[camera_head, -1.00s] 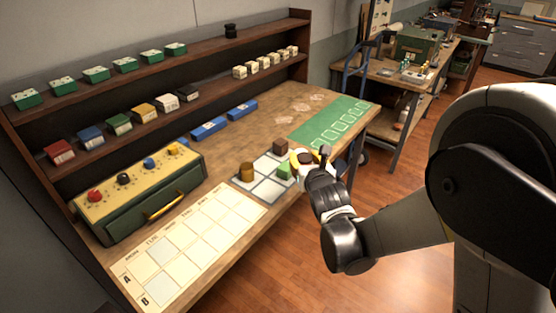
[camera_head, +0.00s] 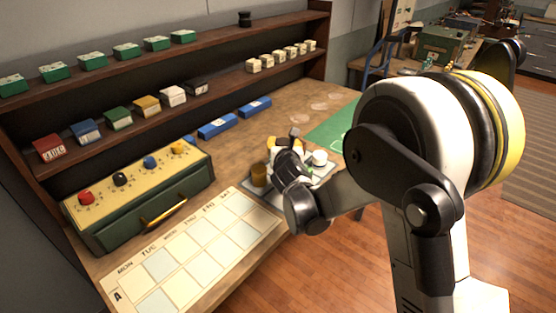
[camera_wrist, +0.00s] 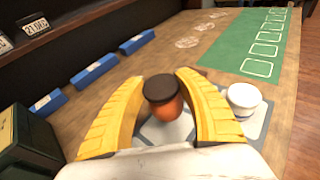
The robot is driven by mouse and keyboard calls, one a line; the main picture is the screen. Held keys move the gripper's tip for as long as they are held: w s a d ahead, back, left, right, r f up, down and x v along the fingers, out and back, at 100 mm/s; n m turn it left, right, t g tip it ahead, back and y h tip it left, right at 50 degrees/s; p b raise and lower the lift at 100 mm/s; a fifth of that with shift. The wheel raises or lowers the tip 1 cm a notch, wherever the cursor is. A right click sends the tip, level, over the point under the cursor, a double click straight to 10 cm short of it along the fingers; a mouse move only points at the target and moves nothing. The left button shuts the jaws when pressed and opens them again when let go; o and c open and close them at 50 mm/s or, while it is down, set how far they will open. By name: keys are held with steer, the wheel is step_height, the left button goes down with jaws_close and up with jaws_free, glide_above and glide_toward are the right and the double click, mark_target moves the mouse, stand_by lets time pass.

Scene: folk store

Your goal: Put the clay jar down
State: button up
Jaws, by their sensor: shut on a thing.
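The clay jar (camera_wrist: 164,108), orange-brown with a dark brown lid, is between the two yellow fingers of my gripper (camera_wrist: 160,80) in the wrist view. My gripper is shut on it. It is over the grey tray (camera_wrist: 258,124), and I cannot tell whether its base touches. In the head view my gripper (camera_head: 289,146) is over the tray's middle and hides most of the jar. A white jar (camera_wrist: 244,97) stands on the tray to the right; it also shows in the head view (camera_head: 320,157). An amber-brown jar (camera_head: 259,175) stands at the tray's left.
A chart with day names (camera_head: 195,250) and a green box with knobs (camera_head: 140,197) lie to the left. Blue boxes (camera_head: 217,126) stand behind near the shelves. A green mat (camera_wrist: 250,54) lies beyond the tray. Bare wood shows behind the tray.

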steer(key=shift+w+a+f, duration=0.15)
steer(key=shift+a+f, duration=0.3)
steer(key=shift+a, duration=0.1)
step_height(320, 180, down, 4)
steer(key=b, duration=0.2)
steer(key=shift+b, duration=0.3)
steer(key=shift+r, duration=0.2)
steer(key=shift+f, duration=0.1)
steer(key=o, duration=1.2)
steer(key=shift+f, duration=0.1)
